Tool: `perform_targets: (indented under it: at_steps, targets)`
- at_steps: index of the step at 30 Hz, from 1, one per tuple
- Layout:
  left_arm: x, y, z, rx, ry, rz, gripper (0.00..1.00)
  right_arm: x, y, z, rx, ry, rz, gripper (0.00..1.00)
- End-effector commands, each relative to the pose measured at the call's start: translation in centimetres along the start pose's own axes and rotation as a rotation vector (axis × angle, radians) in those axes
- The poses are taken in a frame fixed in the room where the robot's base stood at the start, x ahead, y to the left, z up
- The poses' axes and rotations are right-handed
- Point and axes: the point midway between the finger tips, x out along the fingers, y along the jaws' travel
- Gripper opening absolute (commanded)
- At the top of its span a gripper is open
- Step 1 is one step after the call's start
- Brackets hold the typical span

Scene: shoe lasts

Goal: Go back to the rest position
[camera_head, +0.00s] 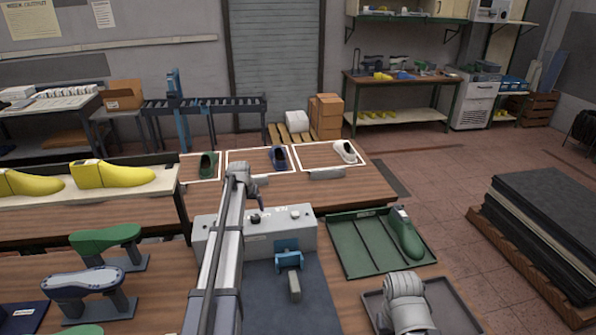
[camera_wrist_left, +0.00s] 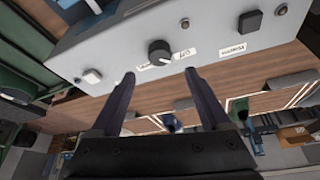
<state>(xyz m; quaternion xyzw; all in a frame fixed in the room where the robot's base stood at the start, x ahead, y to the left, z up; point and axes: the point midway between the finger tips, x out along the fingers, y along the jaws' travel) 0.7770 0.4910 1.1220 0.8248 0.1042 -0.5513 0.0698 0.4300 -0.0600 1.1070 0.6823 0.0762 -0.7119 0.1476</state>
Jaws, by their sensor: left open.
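My left arm reaches forward over the bench, and its left gripper (camera_head: 261,203) hangs above the grey control box (camera_head: 285,238). In the left wrist view the left gripper (camera_wrist_left: 158,78) is open, its two dark fingers apart with nothing between them. The box face (camera_wrist_left: 120,50) is close in front, with a black knob (camera_wrist_left: 159,53) just past the fingertips. I see no clear contact between the fingers and the box. The jaws of my right gripper do not show.
A green tray (camera_head: 348,257) holding a green shoe last (camera_head: 405,233) lies right of the box. Yellow lasts (camera_head: 113,174) stand on the left shelf. Green and blue-white lasts (camera_head: 82,282) sit on stands below. A blue clamp-like fixture (camera_head: 288,258) stands before the box.

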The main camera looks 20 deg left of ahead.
Motion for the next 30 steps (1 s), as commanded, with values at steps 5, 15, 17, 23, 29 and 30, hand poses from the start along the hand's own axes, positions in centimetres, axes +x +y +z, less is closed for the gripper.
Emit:
perform_targets:
  at_steps: [5, 15, 17, 23, 29, 30]
  targets:
    - [0.1, 1.2, 0.8, 0.012, -0.008, 0.004, 0.80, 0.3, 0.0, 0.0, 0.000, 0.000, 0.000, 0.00]
    - [-0.2, 17.4, 13.1, 0.187, -0.139, 0.051, 0.80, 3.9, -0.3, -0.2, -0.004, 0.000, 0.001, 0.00]
    - [-0.5, 20.2, 16.1, 0.226, -0.168, 0.056, 0.80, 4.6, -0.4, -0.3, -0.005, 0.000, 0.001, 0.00]
    - [-2.0, 27.8, 27.4, 0.365, -0.266, 0.057, 0.80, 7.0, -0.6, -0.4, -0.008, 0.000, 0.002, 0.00]
    - [-4.0, 31.8, 38.1, 0.498, -0.351, 0.037, 0.80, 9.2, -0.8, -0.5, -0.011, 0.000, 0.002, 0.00]
    - [-4.3, 32.2, 39.8, 0.519, -0.363, 0.032, 0.80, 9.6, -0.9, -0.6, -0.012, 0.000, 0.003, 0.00]
